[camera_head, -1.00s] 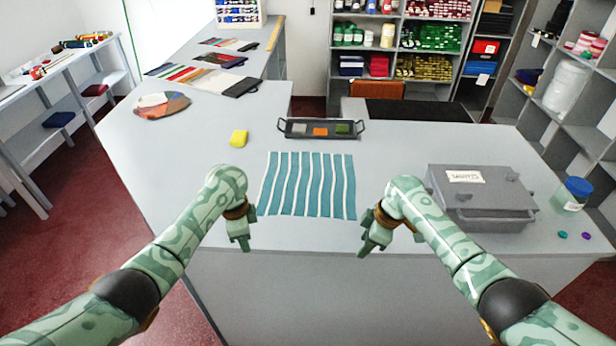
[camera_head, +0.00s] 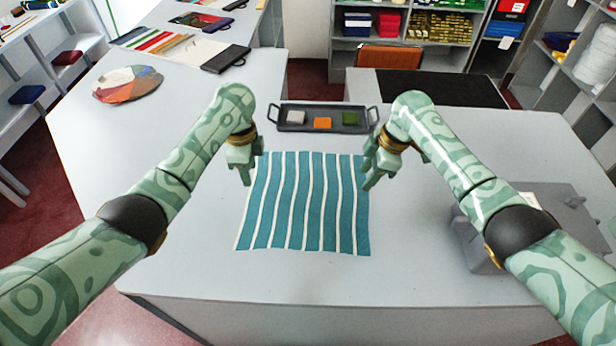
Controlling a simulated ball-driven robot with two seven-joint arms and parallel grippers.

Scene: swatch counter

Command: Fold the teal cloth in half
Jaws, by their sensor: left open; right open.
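The teal cloth (camera_head: 305,205) with white stripes lies flat and spread out on the grey counter, its stripes running from near to far. My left gripper (camera_head: 246,178) is open and empty at the cloth's far left corner. My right gripper (camera_head: 369,182) is open and empty at the cloth's far right corner. I cannot tell whether either fingertip touches the cloth. The far corners are partly hidden by the grippers.
A dark tray (camera_head: 323,118) with small coloured blocks stands just beyond the cloth. A grey case (camera_head: 480,240) sits at the right, partly behind my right arm. A round colour palette (camera_head: 128,84) lies at the far left. The counter (camera_head: 310,275) in front of the cloth is clear.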

